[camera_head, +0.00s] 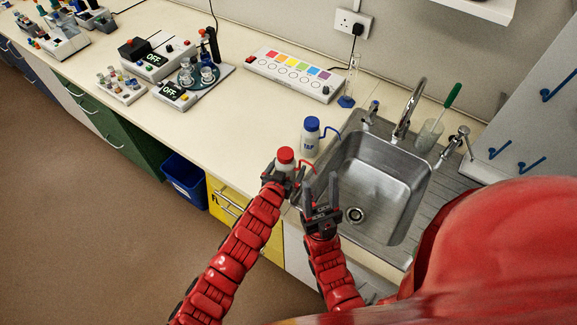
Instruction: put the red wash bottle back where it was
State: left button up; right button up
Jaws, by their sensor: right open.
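The red wash bottle (285,161) has a white body, a red cap and a red spout pointing right. It is near the counter's front edge, left of the sink. My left gripper (284,174) has its fingers on both sides of the bottle's body and appears shut on it. The lower body is hidden by the gripper, so I cannot tell whether the base touches the counter. My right gripper (321,196) is open and empty, fingers pointing up, in front of the sink's left edge.
A blue-capped wash bottle (310,138) stands just behind the red one. The steel sink (408,181) with its tap (407,108) is at right. A color-strip box (291,75) and a blue-based cylinder (348,90) stand behind. The counter (235,120) left of the bottles is clear.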

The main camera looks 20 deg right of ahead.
pick_arm(q)
jog(key=b+v, duration=0.3)
jog(key=v, duration=0.7)
jog(key=shift+f+b, duration=0.15)
jog(key=shift+b, duration=0.15)
jog(key=shift+v, duration=0.8)
jog(key=shift+d, duration=0.1)
jog(key=shift+r, duration=0.2)
